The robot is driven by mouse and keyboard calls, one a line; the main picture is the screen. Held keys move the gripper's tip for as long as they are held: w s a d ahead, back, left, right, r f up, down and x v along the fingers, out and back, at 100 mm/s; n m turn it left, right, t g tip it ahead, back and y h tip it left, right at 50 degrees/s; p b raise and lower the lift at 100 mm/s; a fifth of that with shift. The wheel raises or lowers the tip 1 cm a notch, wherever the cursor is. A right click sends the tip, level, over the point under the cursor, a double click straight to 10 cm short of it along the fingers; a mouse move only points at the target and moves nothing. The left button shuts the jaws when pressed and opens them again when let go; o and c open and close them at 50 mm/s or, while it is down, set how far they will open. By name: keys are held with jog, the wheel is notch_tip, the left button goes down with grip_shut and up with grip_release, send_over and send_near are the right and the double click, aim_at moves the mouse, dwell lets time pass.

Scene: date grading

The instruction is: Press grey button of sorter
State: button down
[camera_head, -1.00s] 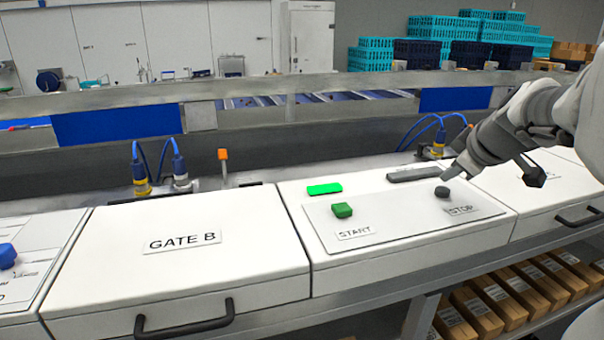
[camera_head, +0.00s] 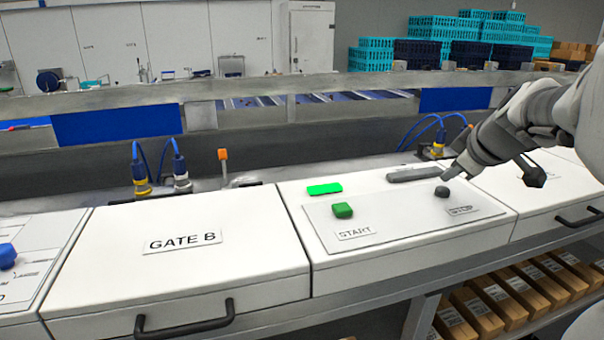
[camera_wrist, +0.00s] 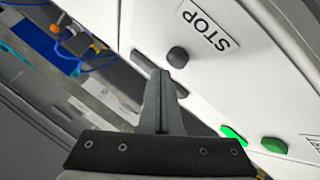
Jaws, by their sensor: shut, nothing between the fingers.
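The grey button (camera_head: 442,191) stands on the white sorter panel (camera_head: 380,240), above the STOP label (camera_head: 462,210). In the wrist view the grey button (camera_wrist: 178,57) is just beyond the fingertips. My gripper (camera_head: 450,175) is shut and empty, with its tips close above and behind the button. In the wrist view my gripper (camera_wrist: 160,75) shows as one narrow closed pair of fingers. I cannot tell whether the tips touch the button. A green START button (camera_head: 342,210) sits to the left on the same panel, and a green lamp (camera_head: 324,189) is lit behind it.
A dark grey bar (camera_head: 414,174), unlit, lies behind the grey button. A white GATE B box (camera_head: 180,270) with a black handle is to the left. Blue cables (camera_head: 435,125) and a rail stand behind the panel. Cartons (camera_head: 500,305) sit on a shelf below.

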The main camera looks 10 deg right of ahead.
aim_at(447, 191)
jog(key=shift+f, duration=0.15)
dwell(0.5)
jog(key=shift+f+b, duration=0.35)
jog(key=shift+b, duration=0.45)
jog(key=shift+f+b, duration=0.45)
jog(key=shift+b, duration=0.2)
dwell(0.4)
jog(key=shift+r, duration=0.15)
jog(key=shift+r+p, duration=0.35)
jog(key=shift+r, duration=0.4)
jog(key=shift+r, duration=0.1)
jog(key=shift+r+p, duration=1.45)
jog(key=shift+r, duration=1)
